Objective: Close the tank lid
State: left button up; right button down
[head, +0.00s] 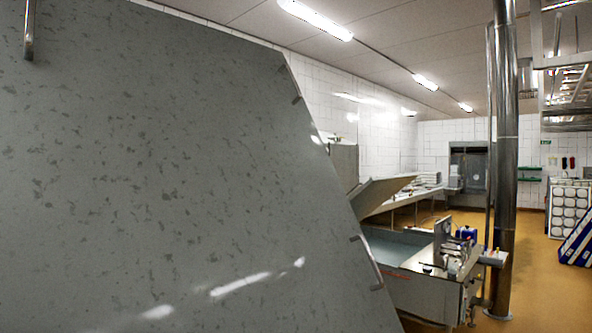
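A large flat grey mottled panel (170,170), which looks like a raised tank lid close to me, fills the left and middle of the head view. It stands steeply tilted, with its right edge slanting down to the right. A metal bar handle (28,30) is on it at the top left, and another handle (367,262) is at its lower right edge. Its lower edge and whatever it joins are out of view. Neither of my grippers is in view.
Beyond the panel, a steel tank (425,292) with a tilted plate (385,192) above it stands at the right. A shiny vertical pipe (504,160) rises beside it. Blue-edged racks (578,238) stand at the far right. The tan floor (545,290) right of the pipe is clear.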

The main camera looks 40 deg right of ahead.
aim_at(161, 172)
jog(key=l+u, duration=0.2)
jog(key=l, duration=0.2)
jog(key=k+l+u, duration=0.2)
jog(key=l, duration=0.2)
jog(key=k+l+u, duration=0.2)
jog(key=l, duration=0.15)
jog(key=l+u, duration=0.2)
jog(key=l, duration=0.2)
jog(key=k+l+u, duration=0.15)
jog(key=k+l, duration=0.05)
jog(key=l, duration=0.1)
